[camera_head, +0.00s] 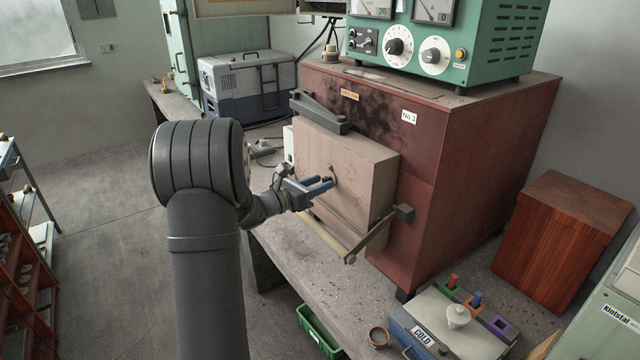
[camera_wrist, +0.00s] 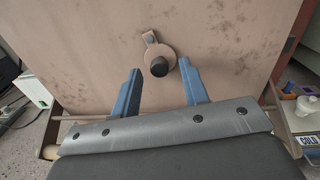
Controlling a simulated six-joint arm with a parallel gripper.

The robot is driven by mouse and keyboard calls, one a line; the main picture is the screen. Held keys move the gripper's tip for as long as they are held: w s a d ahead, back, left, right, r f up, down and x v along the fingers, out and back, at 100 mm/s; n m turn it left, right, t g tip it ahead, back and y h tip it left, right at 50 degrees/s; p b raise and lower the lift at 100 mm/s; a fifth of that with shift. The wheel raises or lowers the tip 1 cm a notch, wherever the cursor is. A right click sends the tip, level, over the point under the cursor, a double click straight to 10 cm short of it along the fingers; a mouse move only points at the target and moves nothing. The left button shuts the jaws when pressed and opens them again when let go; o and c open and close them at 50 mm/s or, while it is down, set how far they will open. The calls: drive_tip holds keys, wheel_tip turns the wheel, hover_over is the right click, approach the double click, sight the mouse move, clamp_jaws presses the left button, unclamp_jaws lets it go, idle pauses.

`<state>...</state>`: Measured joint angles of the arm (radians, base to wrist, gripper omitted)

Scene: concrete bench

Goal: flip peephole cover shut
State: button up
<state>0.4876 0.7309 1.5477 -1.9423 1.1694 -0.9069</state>
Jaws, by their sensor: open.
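The peephole cover (camera_wrist: 168,53) is a small pinkish round plate on the furnace door (camera_wrist: 90,60), hung from a tab with a dark pivot at its upper left. A dark round knob or opening shows low on the plate; I cannot tell which. In the head view the cover (camera_head: 333,171) is small and partly behind my fingers. My gripper (camera_head: 325,183) is open, its blue fingers pointing at the door. In the wrist view my gripper (camera_wrist: 160,68) has a fingertip on either side of the dark round part, with nothing visibly held. Contact cannot be judged.
The red-brown furnace (camera_head: 440,150) stands on the bench (camera_head: 285,245). A door handle bar (camera_head: 325,238) runs below the door, and a dark hinge arm (camera_head: 320,112) sits above. A tray marked COLD (camera_head: 405,335) with small items is at the front right.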

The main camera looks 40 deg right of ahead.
drive_tip(key=shift+d, duration=0.45)
drive_tip(key=shift+c, duration=0.4)
clamp_jaws()
drive_tip(key=shift+w+m, duration=0.25)
drive_tip(key=shift+m, duration=0.6)
drive_tip(key=shift+w+m, duration=0.25)
drive_tip(key=shift+m, duration=0.6)
drive_tip(key=shift+o, duration=0.4)
unclamp_jaws()
drive_tip(key=a, duration=1.7)
drive_tip(key=shift+s+a+f, duration=0.2)
drive_tip(key=shift+s+a, duration=0.05)
drive_tip(key=shift+s, duration=0.2)
